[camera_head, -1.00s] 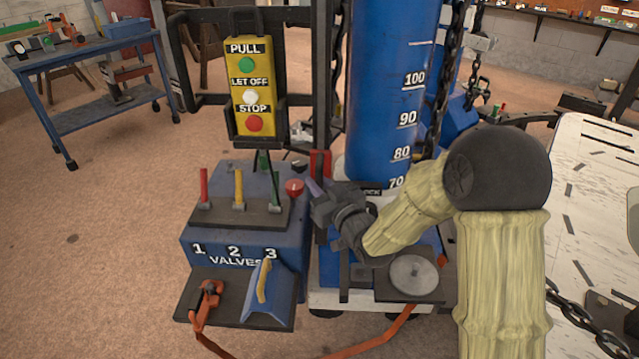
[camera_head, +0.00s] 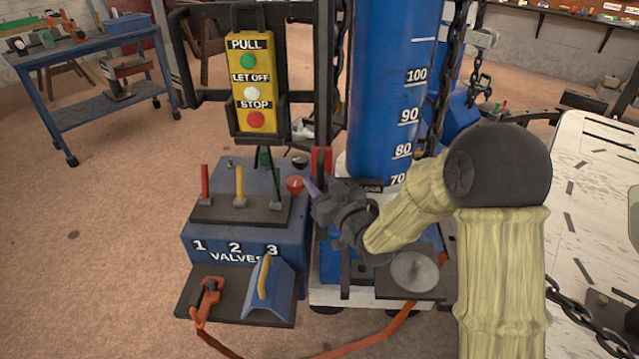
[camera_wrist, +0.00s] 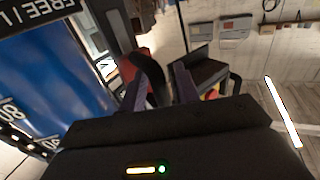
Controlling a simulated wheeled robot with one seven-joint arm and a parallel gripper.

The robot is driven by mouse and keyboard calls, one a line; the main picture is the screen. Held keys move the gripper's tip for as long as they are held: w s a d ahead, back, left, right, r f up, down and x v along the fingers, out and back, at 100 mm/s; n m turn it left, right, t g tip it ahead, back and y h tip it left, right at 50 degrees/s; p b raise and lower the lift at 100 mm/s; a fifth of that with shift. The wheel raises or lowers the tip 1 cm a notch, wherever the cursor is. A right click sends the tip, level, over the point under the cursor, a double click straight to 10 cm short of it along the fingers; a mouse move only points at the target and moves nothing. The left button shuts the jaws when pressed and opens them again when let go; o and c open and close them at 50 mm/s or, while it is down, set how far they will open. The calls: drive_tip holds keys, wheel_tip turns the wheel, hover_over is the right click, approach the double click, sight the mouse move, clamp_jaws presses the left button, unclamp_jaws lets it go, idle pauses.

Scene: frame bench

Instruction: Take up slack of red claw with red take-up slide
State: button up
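My gripper (camera_head: 309,184) is in front of the blue column, its purple fingers pointing left. In the wrist view its two fingers (camera_wrist: 160,73) stand apart, with nothing clearly held. A red block (camera_head: 321,161) on the dark upright just above the gripper may be the red take-up slide; I cannot be sure. A round red knob (camera_head: 295,184) is just left of the fingertips. In the wrist view a red part (camera_wrist: 128,68) shows by the left finger, partly covered by it. A red claw-like fitting (camera_head: 208,295) lies on the black shelf; I cannot tell if it is the red claw.
A valve box (camera_head: 205,235) with red, yellow and green levers stands left of the gripper. A yellow button pendant (camera_head: 253,75) hangs above it. The blue column (camera_head: 385,80) and a chain (camera_head: 447,75) are close on the right. Open floor (camera_head: 90,240) is at far left.

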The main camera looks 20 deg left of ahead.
drive_tip(key=shift+d+f, duration=0.2)
drive_tip(key=shift+f, duration=0.1)
drive_tip(key=b+v, duration=1.3)
drive_tip(key=v, duration=0.4)
drive_tip(key=shift+r, duration=0.25)
drive_tip(key=shift+s, duration=0.1)
